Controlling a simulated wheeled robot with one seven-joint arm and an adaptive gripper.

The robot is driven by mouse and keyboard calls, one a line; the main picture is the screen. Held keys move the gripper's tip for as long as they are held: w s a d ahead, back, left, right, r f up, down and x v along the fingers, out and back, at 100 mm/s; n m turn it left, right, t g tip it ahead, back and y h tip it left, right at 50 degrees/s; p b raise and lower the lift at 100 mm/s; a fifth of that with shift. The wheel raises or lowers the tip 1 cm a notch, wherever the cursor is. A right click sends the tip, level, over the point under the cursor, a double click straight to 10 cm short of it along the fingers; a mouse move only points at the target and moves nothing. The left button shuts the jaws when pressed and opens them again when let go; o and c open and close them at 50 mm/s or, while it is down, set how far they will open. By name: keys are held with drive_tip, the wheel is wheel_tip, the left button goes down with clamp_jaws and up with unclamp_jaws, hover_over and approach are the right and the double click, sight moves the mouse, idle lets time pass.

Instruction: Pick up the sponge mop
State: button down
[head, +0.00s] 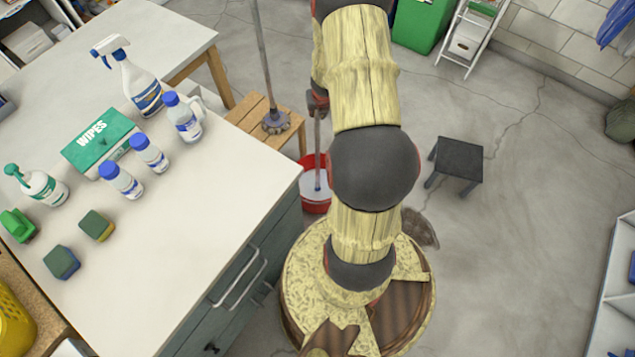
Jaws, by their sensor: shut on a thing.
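My gripper (318,98) is partly hidden behind my arm. It is shut on the upper part of a thin grey pole, which I take to be the sponge mop (317,150). The pole stands nearly upright, and its bluish lower end appears inside a red bucket (316,206) on the floor. I cannot tell whether it touches the bucket's bottom, and no sponge head is clearly visible. The fingertips are too small and covered to make out in detail.
Another long-handled tool (275,122) stands by a wooden stool (243,112). A white-topped counter (190,210) with bottles, a wipes box (98,139) and sponges fills the left. A dark stool (459,158) stands right of my arm. Open floor (530,200) lies beyond it.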

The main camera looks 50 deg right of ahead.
drive_tip(key=shift+r, duration=0.1)
wheel_tip(320, 180, up, 10)
drive_tip(key=p, duration=0.7)
wheel_tip(320, 180, down, 9)
drive_tip(key=b, duration=0.7)
drive_tip(key=shift+d, duration=0.35)
drive_tip(key=shift+f+b, duration=0.65)
idle(1.5)
wheel_tip(320, 180, up, 7)
drive_tip(key=p, duration=0.7)
drive_tip(key=shift+w, duration=0.1)
drive_tip(key=shift+r, duration=0.1)
idle(0.7)
